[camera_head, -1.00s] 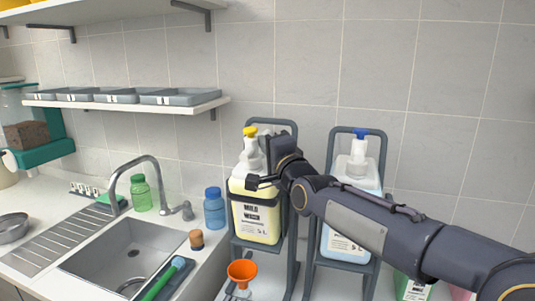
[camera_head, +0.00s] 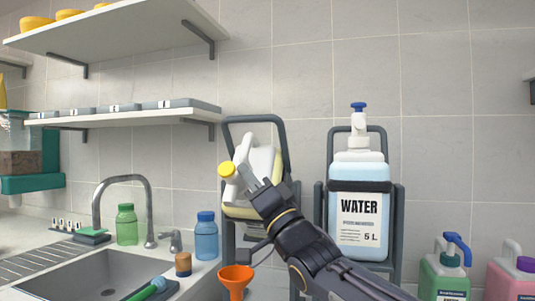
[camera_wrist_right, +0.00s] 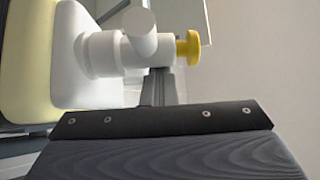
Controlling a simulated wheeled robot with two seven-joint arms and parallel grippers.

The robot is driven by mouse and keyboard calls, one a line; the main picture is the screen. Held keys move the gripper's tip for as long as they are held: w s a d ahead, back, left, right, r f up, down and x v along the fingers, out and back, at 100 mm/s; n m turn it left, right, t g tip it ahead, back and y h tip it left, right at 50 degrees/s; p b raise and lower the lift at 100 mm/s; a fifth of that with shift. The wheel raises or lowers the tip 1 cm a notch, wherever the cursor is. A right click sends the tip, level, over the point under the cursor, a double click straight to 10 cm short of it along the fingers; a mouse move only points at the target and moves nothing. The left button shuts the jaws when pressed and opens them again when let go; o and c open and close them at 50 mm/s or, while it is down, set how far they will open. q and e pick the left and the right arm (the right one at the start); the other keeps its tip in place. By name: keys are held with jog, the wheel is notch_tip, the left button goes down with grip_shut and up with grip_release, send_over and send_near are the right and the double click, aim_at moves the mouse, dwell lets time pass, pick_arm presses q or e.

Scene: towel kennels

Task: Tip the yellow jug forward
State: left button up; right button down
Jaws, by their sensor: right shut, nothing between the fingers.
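The yellow jug (camera_head: 262,163) sits in its dark stand (camera_head: 284,134), tilted forward, its white neck and yellow cap (camera_head: 227,170) pointing down and left. My right gripper (camera_head: 256,183) is shut and empty in front of the jug, close to its neck; whether it touches the jug is unclear. The gripper and arm hide much of the jug's lower part. In the right wrist view, the jug's pale yellow body (camera_wrist_right: 24,65) is at the left and its yellow cap (camera_wrist_right: 188,50) points right. My left gripper is not in view.
An orange funnel (camera_head: 236,279) stands below the jug's cap. A water jug (camera_head: 357,180) stands upright in its own stand at the right. A blue bottle (camera_head: 206,238), a green bottle (camera_head: 127,225) and the sink (camera_head: 85,275) are at the left.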

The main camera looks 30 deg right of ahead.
jog(key=shift+a+f+n+g+y+b, duration=0.1)
jog(key=shift+f+n+g+y+b, duration=0.4)
jog(key=shift+f+n+y+b, duration=1.15)
jog(key=shift+a+f+n+g+y+b, duration=0.1)
jog(key=shift+f+n+g+y+b, duration=0.65)
jog(key=shift+f+n+y, duration=1.4)
jog(key=shift+a+f+n+g+y+b, duration=0.1)
jog(key=shift+f+n+g+y+b, duration=0.15)
jog(key=shift+f+n+y+b, duration=1.6)
jog(key=shift+r+h, duration=0.25)
jog(key=shift+r, duration=0.1)
jog(key=shift+p, duration=0.3)
